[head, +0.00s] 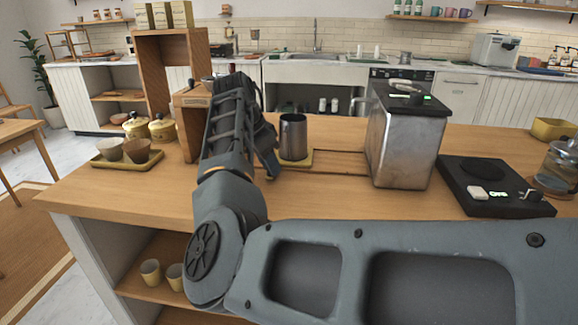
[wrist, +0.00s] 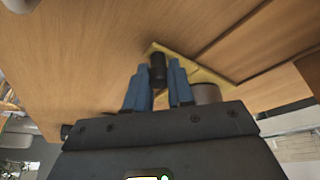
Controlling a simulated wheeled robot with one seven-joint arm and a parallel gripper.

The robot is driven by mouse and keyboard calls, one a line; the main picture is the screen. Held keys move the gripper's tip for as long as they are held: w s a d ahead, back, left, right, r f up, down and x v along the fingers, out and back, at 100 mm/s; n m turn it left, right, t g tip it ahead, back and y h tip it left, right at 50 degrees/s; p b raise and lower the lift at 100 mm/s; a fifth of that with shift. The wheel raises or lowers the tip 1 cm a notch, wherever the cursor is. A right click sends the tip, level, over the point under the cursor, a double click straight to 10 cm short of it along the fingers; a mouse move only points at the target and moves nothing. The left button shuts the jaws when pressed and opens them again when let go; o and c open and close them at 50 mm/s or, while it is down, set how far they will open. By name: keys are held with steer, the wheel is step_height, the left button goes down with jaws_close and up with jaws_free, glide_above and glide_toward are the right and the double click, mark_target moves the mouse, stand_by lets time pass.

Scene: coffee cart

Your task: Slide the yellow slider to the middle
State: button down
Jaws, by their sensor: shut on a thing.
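The yellow slider (head: 306,160) is a flat plate at the left end of a grooved wooden track (head: 342,163) in the counter. A metal cup (head: 293,135) stands upright on it. In the wrist view, the slider (wrist: 205,74) lies just beyond my fingers, with the cup (wrist: 207,93) partly hidden behind my gripper body. My gripper (wrist: 157,84) has its blue fingers shut on a black knob (wrist: 157,62) by the slider's edge. In the head view, my gripper (head: 272,168) is low at the slider's left side, and my wrist hides the knob.
A metal machine (head: 403,140) stands near the track's right end. A black scale (head: 490,185) is farther right. A wooden stand (head: 155,85) and a tray (head: 100,163) with two cups are left of my arm. The track between slider and machine is clear.

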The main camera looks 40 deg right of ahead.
steer(key=shift+w+a, duration=0.8)
steer(key=shift+w, duration=0.25)
steer(key=c, duration=1)
jaws_free()
steer(key=shift+v, duration=3.95)
steer(key=shift+s, duration=0.1)
